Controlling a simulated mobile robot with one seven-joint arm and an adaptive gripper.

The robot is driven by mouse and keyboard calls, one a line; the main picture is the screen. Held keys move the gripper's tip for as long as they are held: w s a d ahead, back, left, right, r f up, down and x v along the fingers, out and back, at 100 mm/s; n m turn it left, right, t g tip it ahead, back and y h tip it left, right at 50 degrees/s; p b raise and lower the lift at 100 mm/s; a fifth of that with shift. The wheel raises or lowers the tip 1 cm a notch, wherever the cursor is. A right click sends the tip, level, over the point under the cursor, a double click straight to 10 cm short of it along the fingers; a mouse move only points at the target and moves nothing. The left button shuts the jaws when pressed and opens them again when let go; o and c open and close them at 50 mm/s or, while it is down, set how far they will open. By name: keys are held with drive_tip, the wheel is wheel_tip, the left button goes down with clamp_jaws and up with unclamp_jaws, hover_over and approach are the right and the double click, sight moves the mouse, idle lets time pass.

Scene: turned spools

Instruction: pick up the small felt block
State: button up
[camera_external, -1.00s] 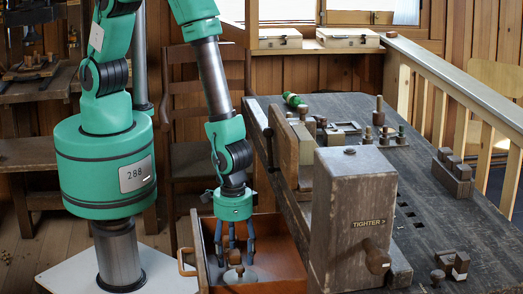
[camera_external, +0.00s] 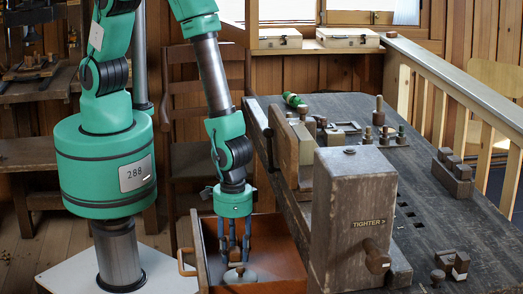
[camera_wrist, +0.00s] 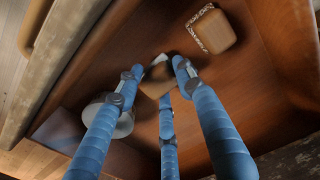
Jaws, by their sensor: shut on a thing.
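My gripper (camera_external: 233,256) reaches down into the open drawer (camera_external: 278,262). In the wrist view its three blue fingers (camera_wrist: 161,84) are closed in around a small, pale-and-brown block (camera_wrist: 155,73), which looks like the small felt block. The fingertips appear to touch its sides. The block sits low, at or just above the drawer floor; I cannot tell which.
A wooden-backed brush (camera_wrist: 213,31) lies in the drawer beside the block. A round, pale knobbed piece (camera_wrist: 108,118) lies on the other side, close to one finger. The drawer walls are near. The workbench (camera_external: 440,225) with its vise (camera_external: 352,215) stands to the right.

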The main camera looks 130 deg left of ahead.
sight(234, 249)
wheel_tip(234, 249, up, 9)
drive_tip(key=shift+f+p, duration=0.1)
drive_tip(key=shift+p, duration=0.95)
